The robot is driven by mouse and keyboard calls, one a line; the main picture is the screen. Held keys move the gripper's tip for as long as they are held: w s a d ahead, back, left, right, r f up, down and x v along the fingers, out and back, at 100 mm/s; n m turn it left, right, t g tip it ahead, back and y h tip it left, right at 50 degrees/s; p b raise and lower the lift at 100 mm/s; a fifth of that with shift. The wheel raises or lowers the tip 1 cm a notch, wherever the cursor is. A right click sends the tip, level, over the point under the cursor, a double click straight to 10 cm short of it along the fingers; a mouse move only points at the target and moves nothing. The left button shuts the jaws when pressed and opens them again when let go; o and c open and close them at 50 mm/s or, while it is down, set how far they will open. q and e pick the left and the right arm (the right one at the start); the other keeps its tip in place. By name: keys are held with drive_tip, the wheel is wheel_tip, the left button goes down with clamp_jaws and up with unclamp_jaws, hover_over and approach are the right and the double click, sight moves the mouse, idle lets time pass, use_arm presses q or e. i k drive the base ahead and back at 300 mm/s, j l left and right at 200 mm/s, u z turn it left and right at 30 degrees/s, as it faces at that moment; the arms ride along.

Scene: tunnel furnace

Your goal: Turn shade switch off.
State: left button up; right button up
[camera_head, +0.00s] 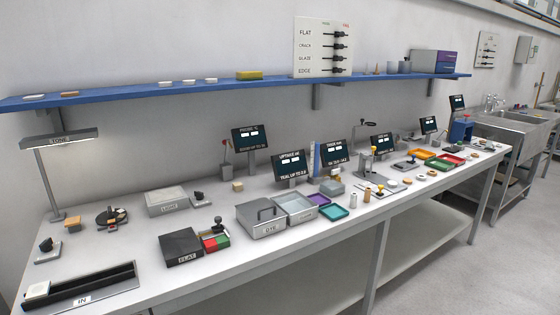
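No label in view can be read as "shade", so I cannot tell which control is the shade switch. A red-topped lever post (226,157) stands by the back wall. Their on or off positions are too small to tell. A hooded lamp (60,139) stands at the bench's left end, its underside bright. Neither of my grippers is in view.
The long white bench (285,245) carries several dark displays, a lidded grey box (166,201), a dark box (181,247), a metal bin (261,219) and coloured trays (335,212). A blue shelf (215,88) runs above. A sink (505,124) is at far right.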

sight(46, 246)
drive_tip(key=u, duration=1.5)
drive_tip(key=j+z, duration=0.1)
drive_tip(key=z, duration=0.95)
drive_tip(key=j+z, duration=1)
drive_tip(key=k+j+z, duration=0.15)
drive_tip(key=j, duration=0.15)
drive_tip(key=j+z, duration=0.15)
drive_tip(key=j, duration=0.2)
drive_tip(key=k+j+z, duration=0.1)
drive_tip(key=j, duration=0.2)
drive_tip(key=k, duration=0.05)
